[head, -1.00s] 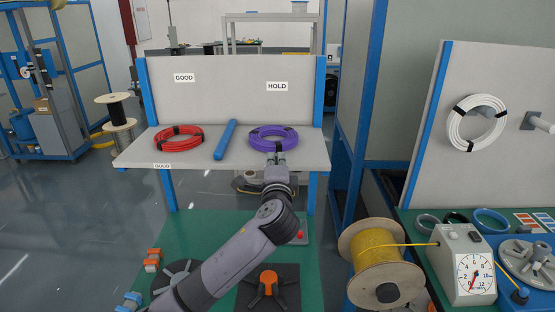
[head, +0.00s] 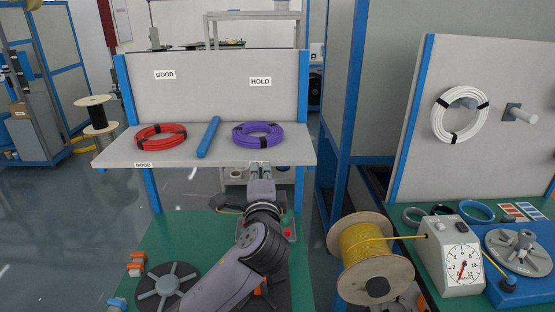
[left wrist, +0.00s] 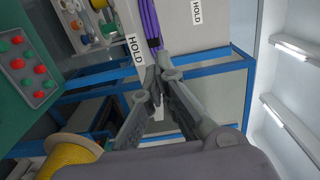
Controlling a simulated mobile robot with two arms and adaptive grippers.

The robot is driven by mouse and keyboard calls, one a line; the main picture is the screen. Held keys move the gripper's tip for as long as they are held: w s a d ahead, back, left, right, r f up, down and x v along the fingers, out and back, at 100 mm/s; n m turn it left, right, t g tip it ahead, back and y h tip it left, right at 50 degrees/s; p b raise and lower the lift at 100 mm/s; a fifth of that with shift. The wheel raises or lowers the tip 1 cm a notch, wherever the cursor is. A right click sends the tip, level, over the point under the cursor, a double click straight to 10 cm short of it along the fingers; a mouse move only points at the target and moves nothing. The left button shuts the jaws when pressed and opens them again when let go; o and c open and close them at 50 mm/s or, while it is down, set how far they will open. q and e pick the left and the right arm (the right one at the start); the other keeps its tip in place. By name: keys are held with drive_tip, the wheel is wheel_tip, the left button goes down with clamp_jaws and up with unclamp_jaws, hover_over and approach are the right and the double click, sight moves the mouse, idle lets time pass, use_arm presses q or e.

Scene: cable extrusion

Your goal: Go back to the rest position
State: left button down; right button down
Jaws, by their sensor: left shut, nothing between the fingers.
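My left gripper (head: 261,170) is shut and empty. It is in front of the shelf's front edge, below the purple cable coil (head: 258,135), and apart from the coil in the head view. The purple coil lies on the right, HOLD side of the shelf (head: 222,155). It also shows in part at the top of the left wrist view (left wrist: 150,22), beyond the fingertips (left wrist: 158,75). A red cable coil (head: 161,136) lies on the GOOD side. My right gripper is not in view.
A blue divider bar (head: 208,137) separates the coils. Below is a green table with a grey spoked disc (head: 167,286) and a button box (head: 288,228). At right stand a yellow cable spool (head: 365,252), a dial gauge box (head: 455,262) and a hung white coil (head: 460,114).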

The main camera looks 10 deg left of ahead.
use_arm(q)
drive_tip(key=s+a+f+n+g+h, duration=0.1)
drive_tip(key=s+f+n+g, duration=0.2)
drive_tip(key=s+f, duration=0.5)
drive_tip(key=s+a+f+n+g+h, duration=0.1)
drive_tip(key=s+f+n+g+h, duration=0.2)
drive_tip(key=f, duration=1)
drive_tip(key=s+f+n+g+h, duration=0.1)
drive_tip(key=s+f+n+g, duration=0.4)
drive_tip(key=s, duration=0.8)
drive_tip(key=s+f+n+g+h, duration=0.1)
drive_tip(key=s+f+n+g, duration=0.15)
drive_tip(key=s+f, duration=0.7)
drive_tip(key=s+f+m+g, duration=0.1)
drive_tip(key=s+f, duration=0.2)
drive_tip(key=f, duration=1.9)
drive_tip(key=s+a+f+g, duration=0.1)
drive_tip(key=s+a+f, duration=0.2)
drive_tip(key=s+f, duration=1.4)
drive_tip(key=shift+s+f+g, duration=0.3)
drive_tip(key=shift+g, duration=0.05)
